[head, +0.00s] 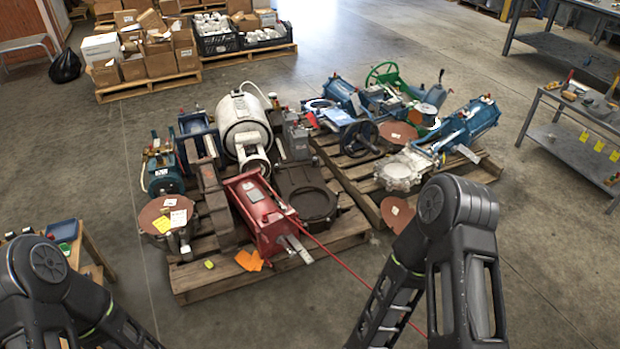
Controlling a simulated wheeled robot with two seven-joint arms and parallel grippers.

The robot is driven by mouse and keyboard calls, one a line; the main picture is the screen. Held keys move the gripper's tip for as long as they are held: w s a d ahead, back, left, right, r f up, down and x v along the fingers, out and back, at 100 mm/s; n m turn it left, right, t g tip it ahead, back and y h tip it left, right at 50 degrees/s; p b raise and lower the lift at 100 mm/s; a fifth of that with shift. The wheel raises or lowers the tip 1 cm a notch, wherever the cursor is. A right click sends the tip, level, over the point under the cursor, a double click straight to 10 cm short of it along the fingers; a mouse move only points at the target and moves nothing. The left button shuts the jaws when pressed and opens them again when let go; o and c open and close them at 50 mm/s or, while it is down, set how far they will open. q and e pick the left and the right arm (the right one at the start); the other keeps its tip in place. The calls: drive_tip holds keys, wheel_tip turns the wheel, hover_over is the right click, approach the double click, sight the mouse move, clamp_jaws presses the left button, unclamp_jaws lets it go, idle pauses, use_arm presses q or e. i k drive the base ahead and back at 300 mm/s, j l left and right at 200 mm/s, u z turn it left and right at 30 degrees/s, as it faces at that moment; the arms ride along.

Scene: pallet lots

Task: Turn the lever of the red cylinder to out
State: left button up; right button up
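The red cylinder (262,222) lies on the front wooden pallet, with its near end at the pallet's front edge. A silver metal piece (298,249) sticks out at its near end. A long thin red rod (335,257) runs from near that end down to the right, and my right arm hides part of it. I cannot tell which of these is the lever, nor which way it is set. My arms show at the lower left and lower right. Both grippers are below the frame and out of view.
The front pallet (210,285) also bears a white tank (241,120) and several valves. A second pallet (480,172) to its right holds blue cylinders and valves. Boxes (165,52) stand behind. A grey workbench (575,140) is at the right. Concrete floor between is clear.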

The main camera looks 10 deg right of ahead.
sight(284, 207)
drive_tip(key=i+l+z, duration=0.15)
drive_tip(key=i+l, duration=0.2)
drive_tip(key=i, duration=0.2)
drive_tip(key=i+l+z, duration=0.15)
drive_tip(key=i+l, duration=0.15)
drive_tip(key=i, duration=0.25)
drive_tip(key=i+l+z, duration=0.15)
drive_tip(key=i, duration=0.4)
drive_tip(key=i+l+z, duration=0.15)
drive_tip(key=i, duration=0.4)
drive_tip(key=l, duration=0.1)
